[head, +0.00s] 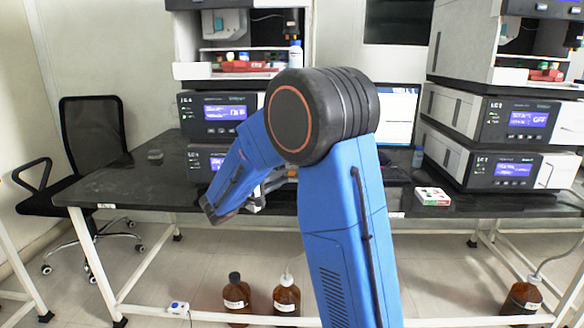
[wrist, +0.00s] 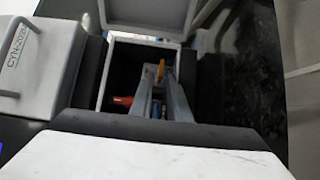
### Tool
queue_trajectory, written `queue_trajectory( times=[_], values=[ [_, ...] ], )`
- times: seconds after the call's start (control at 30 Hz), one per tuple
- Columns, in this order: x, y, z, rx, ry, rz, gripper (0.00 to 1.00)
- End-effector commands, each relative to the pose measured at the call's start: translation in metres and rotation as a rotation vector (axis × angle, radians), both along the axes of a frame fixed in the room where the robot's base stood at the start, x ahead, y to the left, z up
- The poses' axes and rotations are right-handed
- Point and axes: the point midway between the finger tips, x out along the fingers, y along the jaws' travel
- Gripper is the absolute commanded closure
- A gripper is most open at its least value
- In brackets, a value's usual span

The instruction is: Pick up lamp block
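I cannot single out the lamp block with certainty. In the wrist view an open, pale-framed compartment (wrist: 150,41) lies ahead. One of these may belong to the lamp block.
A grey instrument panel (wrist: 35,65) with a handle is at the left in the wrist view. The dark bench (head: 120,185) holds instrument stacks at centre-left (head: 215,115) and right (head: 500,120). A small box (head: 432,196) lies on the bench. Brown bottles (head: 286,297) stand on the floor.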

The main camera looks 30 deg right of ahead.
Motion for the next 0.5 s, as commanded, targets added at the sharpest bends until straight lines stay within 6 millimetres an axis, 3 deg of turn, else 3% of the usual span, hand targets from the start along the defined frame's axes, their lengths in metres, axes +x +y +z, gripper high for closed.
queue_trajectory(
  times=[0.2, 0.43, 0.47, 0.5],
  values=[
    [0.007, -0.025, -0.001, 0.0, 0.001, -0.001, 0.84],
    [0.008, -0.027, -0.001, 0.0, 0.0, 0.001, 0.84],
    [0.008, -0.027, -0.001, 0.0, 0.0, 0.001, 0.87],
    [0.008, -0.027, -0.001, 0.0, 0.0, 0.001, 0.96]
  ],
)
